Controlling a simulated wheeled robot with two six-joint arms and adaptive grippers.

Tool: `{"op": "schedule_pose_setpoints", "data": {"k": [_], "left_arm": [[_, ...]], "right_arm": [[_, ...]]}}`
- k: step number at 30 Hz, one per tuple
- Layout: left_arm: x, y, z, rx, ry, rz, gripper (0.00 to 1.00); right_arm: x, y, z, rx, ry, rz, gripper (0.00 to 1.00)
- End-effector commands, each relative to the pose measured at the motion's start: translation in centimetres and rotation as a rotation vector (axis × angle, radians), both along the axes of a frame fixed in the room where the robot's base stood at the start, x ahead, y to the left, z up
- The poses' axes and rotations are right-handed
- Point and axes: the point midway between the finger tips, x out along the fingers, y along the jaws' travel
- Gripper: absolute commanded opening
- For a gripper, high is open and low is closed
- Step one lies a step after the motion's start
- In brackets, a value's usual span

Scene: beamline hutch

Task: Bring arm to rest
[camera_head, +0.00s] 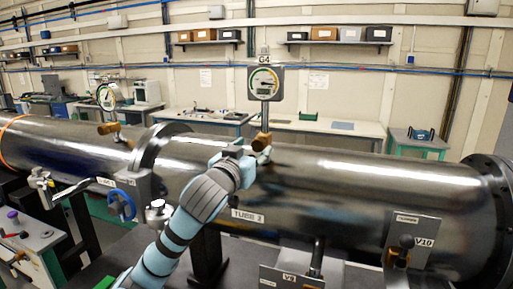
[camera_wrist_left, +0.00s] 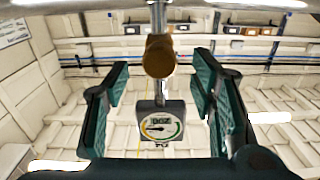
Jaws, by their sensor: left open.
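My left arm reaches up from the bottom of the head view. Its gripper (camera_head: 245,152) is in front of the large steel tube (camera_head: 350,190), close to the brass-coloured fitting (camera_head: 262,141) under gauge G4 (camera_head: 264,82). In the left wrist view my left gripper (camera_wrist_left: 160,85) is open, with its two dark green fingers spread wide. The brass fitting (camera_wrist_left: 160,55) and the gauge (camera_wrist_left: 160,126) appear upside down between the fingers, with no visible contact. I cannot tell the gap between gripper and fitting. My right gripper is not in view.
A second gauge (camera_head: 107,96) stands on the tube farther left. A blue handwheel (camera_head: 122,205) and a V10 plate (camera_head: 411,241) are near the tube. Benches (camera_head: 320,127) and wall shelves (camera_head: 340,43) lie behind. A tool cart (camera_head: 35,240) is at lower left.

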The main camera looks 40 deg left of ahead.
Motion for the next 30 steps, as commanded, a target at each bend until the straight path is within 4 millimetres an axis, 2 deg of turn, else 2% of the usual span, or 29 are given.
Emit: {"op": "schedule_pose_setpoints", "data": {"k": [3,7,23,26,29,30], "left_arm": [[-2.3,-0.8,0.0,0.005,0.001,-0.001,0.51],[-3.6,-1.3,0.0,0.002,0.0,-0.001,0.51],[-3.6,-1.3,-0.2,0.0,0.004,-0.001,0.51],[-3.3,-1.9,-2.6,-0.001,0.057,-0.012,0.51],[-3.2,-3.4,-9.3,-0.001,0.199,-0.042,0.51],[-3.6,-4.3,-13.0,-0.002,0.28,-0.058,0.51]], "right_arm": [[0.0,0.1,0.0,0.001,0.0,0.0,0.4],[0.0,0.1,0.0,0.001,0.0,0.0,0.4],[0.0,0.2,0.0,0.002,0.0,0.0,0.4],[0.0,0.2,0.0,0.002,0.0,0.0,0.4],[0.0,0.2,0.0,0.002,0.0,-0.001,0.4],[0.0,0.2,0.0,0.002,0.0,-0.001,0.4]]}}
